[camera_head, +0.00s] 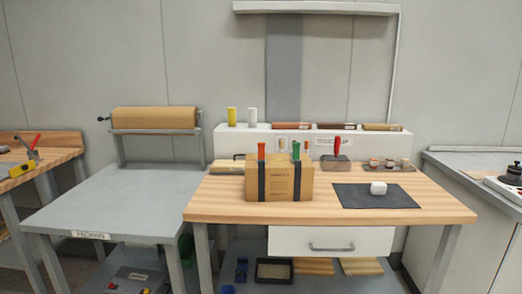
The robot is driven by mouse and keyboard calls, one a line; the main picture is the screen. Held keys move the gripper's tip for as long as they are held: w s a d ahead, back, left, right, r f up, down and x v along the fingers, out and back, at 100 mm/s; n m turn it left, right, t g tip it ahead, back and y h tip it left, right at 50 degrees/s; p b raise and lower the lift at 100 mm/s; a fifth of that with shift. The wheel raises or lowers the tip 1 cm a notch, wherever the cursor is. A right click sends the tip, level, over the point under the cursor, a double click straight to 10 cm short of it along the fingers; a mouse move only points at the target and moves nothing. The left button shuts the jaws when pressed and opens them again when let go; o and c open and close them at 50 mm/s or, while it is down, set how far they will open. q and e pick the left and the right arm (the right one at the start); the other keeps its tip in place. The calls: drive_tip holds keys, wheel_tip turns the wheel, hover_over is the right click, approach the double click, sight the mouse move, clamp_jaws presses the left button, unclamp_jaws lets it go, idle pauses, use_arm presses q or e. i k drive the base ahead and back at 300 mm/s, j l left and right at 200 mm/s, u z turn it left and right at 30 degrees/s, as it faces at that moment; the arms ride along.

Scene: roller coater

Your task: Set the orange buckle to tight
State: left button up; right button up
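A cardboard box (279,183) stands on the wooden bench top (420,207), left of the middle. Two dark straps run down its front face. The orange buckle (261,150) stands upright at the top of the left strap (261,181). A green buckle (296,151) stands at the top of the right strap (297,182). Whether either strap is tight is too small to tell. Neither of my grippers is in view.
A dark mat (374,196) with a white block (378,188) lies right of the box. A red-handled tool (337,150) stands behind. A white shelf (230,142) runs along the back. The grey packing table (110,200) at left is clear, with a brown paper roll (153,118) behind.

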sight(261, 146)
drive_tip(key=i+j, duration=0.15)
drive_tip(key=j, duration=0.2)
drive_tip(key=i+j, duration=0.15)
drive_tip(key=j, duration=0.2)
drive_tip(key=i+j, duration=0.15)
drive_tip(key=j, duration=0.2)
drive_tip(key=i+j+z, duration=0.1)
drive_tip(key=j, duration=0.3)
drive_tip(key=i+j, duration=0.2)
drive_tip(key=j, duration=0.15)
drive_tip(key=i+j, duration=0.1)
drive_tip(key=j, duration=0.25)
